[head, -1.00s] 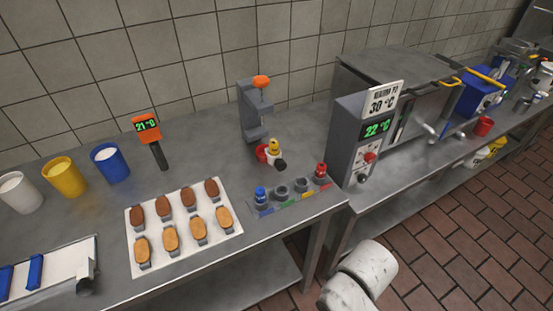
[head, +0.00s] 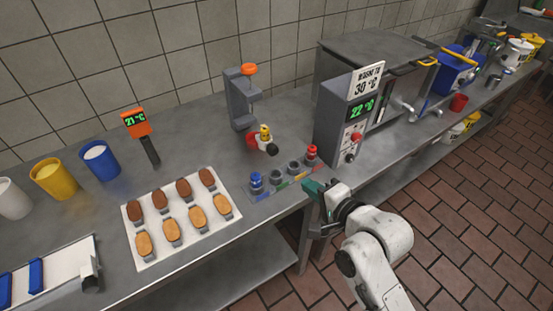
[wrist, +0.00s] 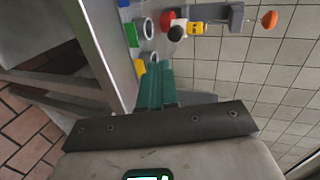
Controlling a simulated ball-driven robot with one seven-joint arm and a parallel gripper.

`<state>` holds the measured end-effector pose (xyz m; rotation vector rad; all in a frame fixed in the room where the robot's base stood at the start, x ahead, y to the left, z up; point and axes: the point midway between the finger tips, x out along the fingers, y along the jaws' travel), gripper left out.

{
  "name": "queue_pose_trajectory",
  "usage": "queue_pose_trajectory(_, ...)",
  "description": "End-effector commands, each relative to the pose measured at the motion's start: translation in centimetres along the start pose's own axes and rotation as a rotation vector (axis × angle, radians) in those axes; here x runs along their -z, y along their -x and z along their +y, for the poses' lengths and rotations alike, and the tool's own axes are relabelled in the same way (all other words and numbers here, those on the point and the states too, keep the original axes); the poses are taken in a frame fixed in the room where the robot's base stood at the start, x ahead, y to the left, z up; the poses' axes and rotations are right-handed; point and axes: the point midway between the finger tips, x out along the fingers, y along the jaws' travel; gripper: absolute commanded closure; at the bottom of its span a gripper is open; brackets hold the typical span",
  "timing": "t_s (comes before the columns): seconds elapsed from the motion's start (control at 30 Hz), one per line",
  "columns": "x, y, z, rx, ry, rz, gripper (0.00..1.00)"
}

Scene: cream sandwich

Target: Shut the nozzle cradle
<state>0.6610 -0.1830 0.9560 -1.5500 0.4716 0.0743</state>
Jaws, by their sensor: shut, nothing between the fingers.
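The nozzle cradle appears to be the red part (head: 252,140) low on a grey stand (head: 238,100) with an orange knob (head: 249,69). A yellow nozzle piece (head: 265,131) with a dark round end sits at it. In the wrist view the red part (wrist: 167,20) and the yellow piece (wrist: 195,28) lie beyond my fingertips. I cannot tell whether the cradle is open or shut. My gripper (head: 310,187) has teal fingers, shut and empty, at the table's front right edge, apart from the cradle. In the wrist view the closed fingers (wrist: 157,75) point toward the table.
A row of sockets (head: 293,168) with blue and red nozzles stands between my gripper and the stand. A grey temperature unit (head: 340,125) stands to the right. A white tray (head: 190,225) of biscuits lies left. Clear tabletop lies behind the tray.

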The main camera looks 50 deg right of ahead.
Motion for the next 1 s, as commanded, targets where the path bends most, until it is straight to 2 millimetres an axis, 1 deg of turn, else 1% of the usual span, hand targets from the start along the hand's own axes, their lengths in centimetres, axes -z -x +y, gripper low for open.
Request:
queue_pose_trajectory(0.03,0.4,0.1,-0.4,0.022,-0.031,0.011,1.00)
queue_pose_trajectory(0.13,0.6,-0.2,-0.8,0.041,-0.059,0.017,1.00)
queue_pose_trajectory(0.27,0.6,-1.6,-0.9,0.042,-0.061,0.016,1.00)
queue_pose_trajectory(0.37,0.6,-3.3,-1.1,0.041,-0.059,0.015,1.00)
queue_pose_trajectory(0.7,0.7,-9.9,-1.3,0.039,-0.057,0.014,1.00)
queue_pose_trajectory(0.9,0.8,-12.5,-2.2,0.039,-0.057,0.016,1.00)
queue_pose_trajectory(1.0,0.8,-13.2,-2.4,0.039,-0.057,0.016,1.00)
